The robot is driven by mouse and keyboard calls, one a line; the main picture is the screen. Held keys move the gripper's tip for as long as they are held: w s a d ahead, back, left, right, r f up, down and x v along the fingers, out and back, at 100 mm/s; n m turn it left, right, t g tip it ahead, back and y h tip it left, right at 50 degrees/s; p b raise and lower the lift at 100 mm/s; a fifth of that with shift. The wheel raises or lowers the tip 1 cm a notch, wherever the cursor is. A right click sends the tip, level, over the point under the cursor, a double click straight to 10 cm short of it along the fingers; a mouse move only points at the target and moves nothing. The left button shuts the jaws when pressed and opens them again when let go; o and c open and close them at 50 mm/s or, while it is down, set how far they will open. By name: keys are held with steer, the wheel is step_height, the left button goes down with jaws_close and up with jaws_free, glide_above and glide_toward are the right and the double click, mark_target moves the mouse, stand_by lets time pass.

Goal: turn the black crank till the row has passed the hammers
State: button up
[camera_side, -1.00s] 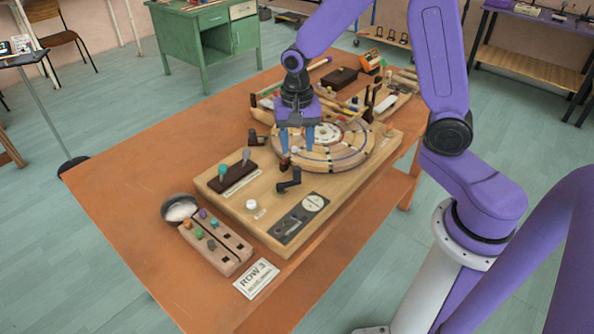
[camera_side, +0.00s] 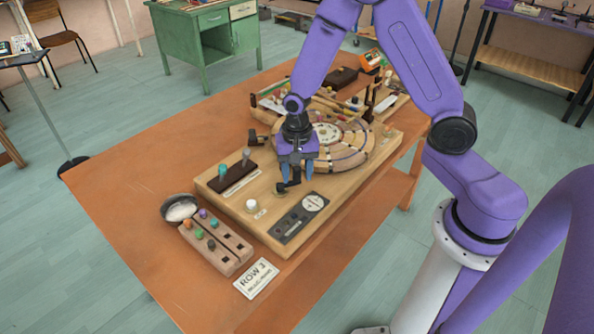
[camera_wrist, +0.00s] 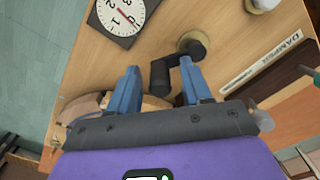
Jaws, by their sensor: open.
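The black crank (camera_side: 282,187) sits on the front part of the wooden board (camera_side: 235,205), partly hidden by my gripper in the side view. In the wrist view, the black crank (camera_wrist: 180,62) shows its round pivot at the upper right and its stubby handle at the lower left. My gripper (camera_side: 297,178) is low over the crank with its blue fingers pointing down. In the wrist view, my gripper (camera_wrist: 162,84) is open, with the crank's handle between the two fingers. I cannot tell whether either finger touches it. The round pegged wheel (camera_side: 358,155) lies behind; the hammers are hard to make out.
A dark block with two levers (camera_side: 233,178) and a white knob (camera_side: 251,205) stand left of the crank. A dial (camera_side: 313,202) is in front. A peg block (camera_side: 215,245), a bowl (camera_side: 179,210) and a "ROW 3" card (camera_side: 257,278) lie near the table's front. The table's left is clear.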

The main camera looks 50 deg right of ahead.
jaws_close()
steer(key=shift+w, duration=0.1)
steer(key=n, duration=0.1)
steer(key=w+n, duration=0.1)
steer(key=n, duration=0.2)
steer(key=shift+w+d+n, duration=0.25)
steer(key=shift+w+n, duration=0.05)
steer(key=shift+n, duration=0.1)
steer(key=w+n, duration=0.1)
steer(key=n, duration=0.1)
steer(key=w+n, duration=0.1)
steer(key=n, duration=0.1)
steer(key=shift+n, duration=0.3)
steer(key=n, duration=0.2)
steer(key=w+a+n, duration=0.1)
steer(key=n, duration=0.1)
steer(key=shift+w, duration=0.2)
steer(key=shift+w+a+n, duration=0.25)
steer(key=shift+n, duration=0.8)
steer(key=shift+w+a+n, duration=0.25)
steer(key=shift+n, duration=0.8)
